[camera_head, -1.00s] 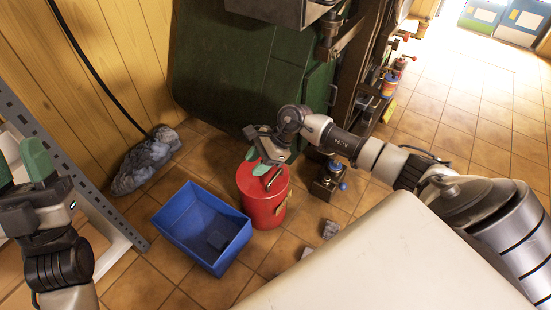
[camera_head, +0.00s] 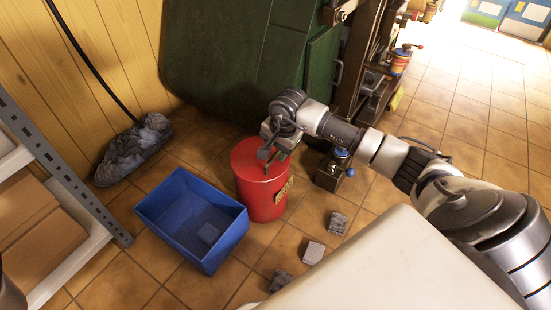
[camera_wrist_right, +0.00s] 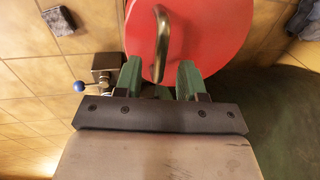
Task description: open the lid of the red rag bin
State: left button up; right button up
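The red rag bin (camera_head: 262,196) stands upright on the tiled floor, with its flat round lid (camera_head: 250,158) down on it. In the right wrist view the red lid (camera_wrist_right: 205,40) shows a curved metal handle (camera_wrist_right: 162,42). My right gripper (camera_head: 272,158) is over the lid in the head view. In the right wrist view its two green fingertips (camera_wrist_right: 160,75) are apart, with the lower end of the handle in line with the gap between them. I cannot tell whether they touch the handle. My left gripper is not in view.
A blue open crate (camera_head: 190,220) stands left of the bin. Grey rags (camera_head: 135,150) lie by the wooden wall. A small block with a blue knob (camera_head: 333,170) stands right of the bin, near the green machine (camera_head: 235,70). Several small blocks (camera_head: 313,252) lie on the floor in front.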

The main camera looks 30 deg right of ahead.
jog(key=shift+w+a+f, duration=0.1)
jog(key=shift+w+f, duration=0.1)
jog(key=shift+f, duration=0.7)
jog(key=shift+c, duration=0.3)
grip_shut()
